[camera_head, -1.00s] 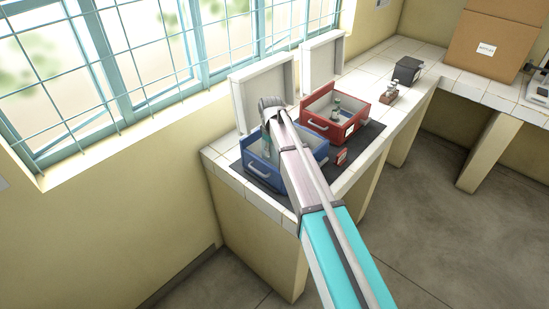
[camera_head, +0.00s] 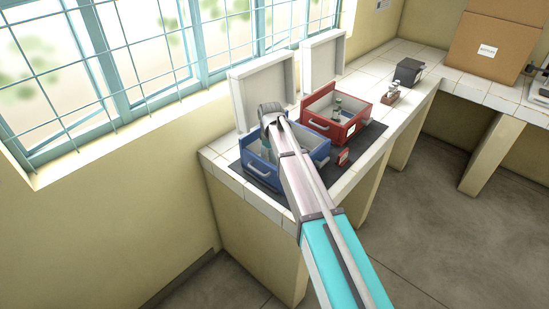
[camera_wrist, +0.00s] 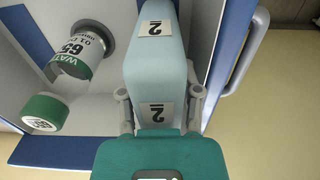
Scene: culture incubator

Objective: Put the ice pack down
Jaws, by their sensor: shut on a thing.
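The ice pack (camera_wrist: 157,65) is a pale blue block with labels reading "2", in the wrist view. My gripper (camera_wrist: 160,98) is shut on it, with one finger on each side. The pack is over or inside the open blue box (camera_head: 255,172), whose white inside and blue rim also show in the wrist view (camera_wrist: 60,152). I cannot tell whether the pack touches the floor of the box. In the head view my arm hides most of the gripper and the pack.
A bottle labelled WATER (camera_wrist: 75,52) and a green-capped bottle (camera_wrist: 45,113) are left of the pack in the box. An open red box (camera_head: 352,128) with a bottle stands beside it. A small black box (camera_head: 408,71) and a cardboard box (camera_head: 490,45) are farther along the counter.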

